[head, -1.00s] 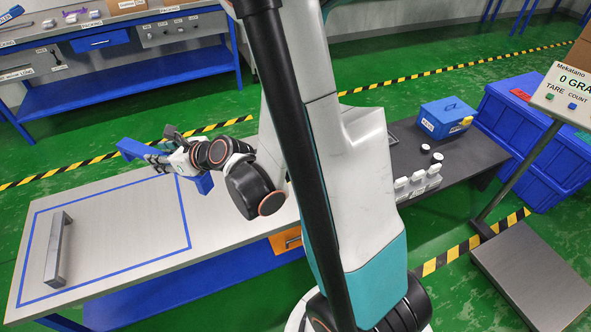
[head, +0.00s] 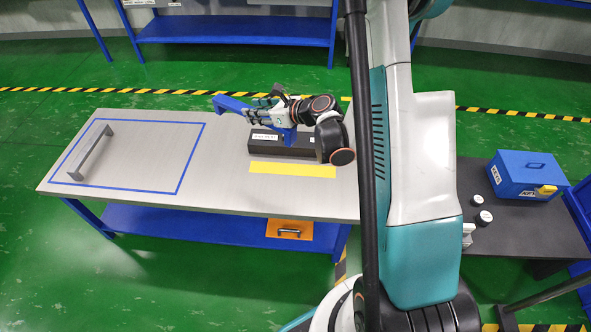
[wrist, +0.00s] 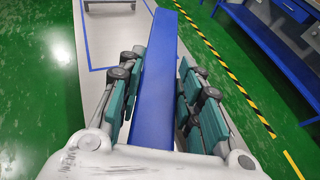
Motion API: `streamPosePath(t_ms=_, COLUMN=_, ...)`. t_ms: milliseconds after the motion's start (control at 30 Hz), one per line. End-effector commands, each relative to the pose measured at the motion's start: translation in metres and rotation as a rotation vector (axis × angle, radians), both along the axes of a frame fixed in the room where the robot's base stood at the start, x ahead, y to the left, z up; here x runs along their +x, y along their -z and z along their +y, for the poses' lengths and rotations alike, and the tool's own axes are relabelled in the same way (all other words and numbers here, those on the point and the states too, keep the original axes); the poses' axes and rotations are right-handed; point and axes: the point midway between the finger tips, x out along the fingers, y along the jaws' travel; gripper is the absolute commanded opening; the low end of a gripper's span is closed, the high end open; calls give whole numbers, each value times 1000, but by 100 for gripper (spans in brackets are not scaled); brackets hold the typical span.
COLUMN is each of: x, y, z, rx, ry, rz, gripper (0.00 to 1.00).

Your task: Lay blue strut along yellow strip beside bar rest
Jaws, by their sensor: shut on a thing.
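My gripper (head: 268,117) is shut on the blue strut (head: 232,103), which runs lengthwise between the fingers in the wrist view (wrist: 154,85). In the head view the strut is above the table beside the dark bar rest (head: 262,150), partly hidden by my gripper; I cannot tell whether it touches the rest. The yellow strip (head: 292,169) lies bare on the table, in front of the bar rest. The right end of the rest is hidden behind my arm.
The light table (head: 235,201) has a blue taped outline at left with a grey bar (head: 92,152) in it. At right, a dark bench (head: 520,235) carries a blue box (head: 527,175) and small white-topped pieces.

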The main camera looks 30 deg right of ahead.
Motion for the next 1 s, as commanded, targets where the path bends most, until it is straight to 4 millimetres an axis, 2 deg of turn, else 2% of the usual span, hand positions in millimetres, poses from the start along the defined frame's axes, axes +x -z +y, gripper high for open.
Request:
streamPosePath(t_ms=100, x=17, y=26, z=-31, rx=2, ry=-89, rz=0, gripper=0)
streamPosePath(t_ms=200, x=24, y=47, z=-58, rx=2, ry=-179, rz=-1, gripper=0)
streamPosePath(t_ms=400, x=22, y=83, z=-109, rx=1, ry=-347, rz=-2, gripper=0)
streamPosePath(t_ms=500, x=16, y=94, z=-127, rx=1, ry=-408, rz=-2, gripper=0)
streamPosePath(t_ms=667, x=9, y=106, z=-141, rx=0, ry=-460, rz=-2, gripper=0)
streamPosePath(t_ms=767, x=8, y=121, z=-144, rx=1, ry=-469, rz=-1, gripper=0)
streamPosePath(t_ms=1000, x=8, y=177, z=-143, rx=0, ry=-469, rz=0, gripper=0)
